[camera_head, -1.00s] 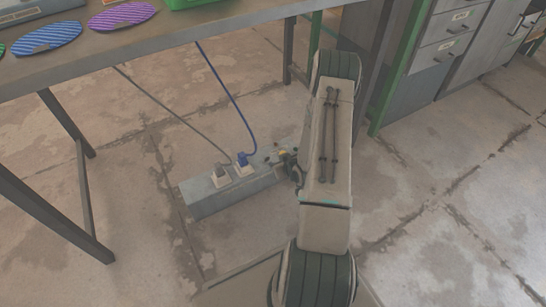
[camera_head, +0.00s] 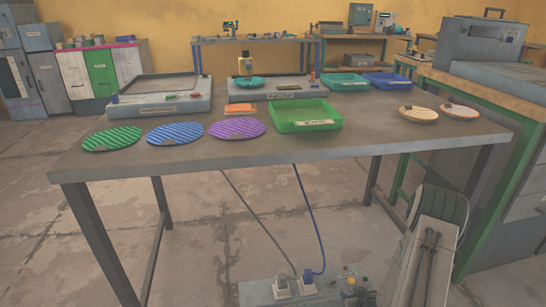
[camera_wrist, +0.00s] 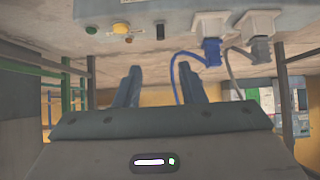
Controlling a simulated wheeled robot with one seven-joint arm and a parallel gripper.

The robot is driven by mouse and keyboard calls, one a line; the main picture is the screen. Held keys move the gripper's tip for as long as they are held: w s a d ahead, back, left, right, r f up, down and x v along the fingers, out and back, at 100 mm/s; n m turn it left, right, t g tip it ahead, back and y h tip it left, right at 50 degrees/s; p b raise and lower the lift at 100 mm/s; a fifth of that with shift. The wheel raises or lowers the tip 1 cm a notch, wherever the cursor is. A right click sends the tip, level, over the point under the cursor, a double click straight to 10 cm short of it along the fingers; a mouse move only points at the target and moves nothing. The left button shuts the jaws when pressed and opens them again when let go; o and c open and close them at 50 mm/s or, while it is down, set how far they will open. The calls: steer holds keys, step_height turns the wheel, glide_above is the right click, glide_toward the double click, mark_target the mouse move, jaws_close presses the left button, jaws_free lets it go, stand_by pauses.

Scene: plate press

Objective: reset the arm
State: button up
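In the wrist view my gripper (camera_wrist: 158,88) has its two dark fingers spread apart with nothing between them. The wrist picture is upside down, with the floor at the top. A grey power box (camera_wrist: 140,22) lies beyond the fingers, with a blue plug (camera_wrist: 210,45) and a grey plug (camera_wrist: 258,45) in white sockets and small coloured buttons beside them. In the head view my arm (camera_head: 425,265) reaches down at the lower right, beside the table. The power box (camera_head: 258,290) shows on the floor at the bottom edge; my gripper is mostly hidden or cut off there.
The table (camera_head: 330,148) holds a green plate (camera_head: 112,139), a blue plate (camera_head: 175,133), a purple plate (camera_head: 237,128), a green tray (camera_head: 304,116) and a press (camera_head: 275,90). A blue cable (camera_head: 308,215) hangs below. A green-framed bench (camera_head: 500,190) stands close right of my arm.

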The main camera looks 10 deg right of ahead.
steer(key=a+r+g+h+p, duration=0.1)
steer(key=a+r+g+p, duration=0.15)
steer(key=r+p, duration=1.2)
steer(key=a+r+g+h+p, duration=0.1)
steer(key=a+r+p, duration=0.25)
steer(key=r, duration=2.15)
steer(key=s+a+r+g+p, duration=0.1)
steer(key=s+a+r+p, duration=0.3)
steer(key=r, duration=0.7)
steer(key=s+a+r+g+y+p, duration=0.1)
steer(key=s+a+r+p, duration=0.3)
steer(key=s+r+p, duration=0.3)
steer(key=s+a+r+g+p, duration=0.1)
steer(key=s+a+r+p, duration=0.4)
steer(key=r, duration=1)
steer(key=s+p, duration=0.1)
steer(key=s, duration=0.2)
steer(key=shift+r+m+g+y+p, duration=0.3)
steer(key=shift+g, duration=0.05)
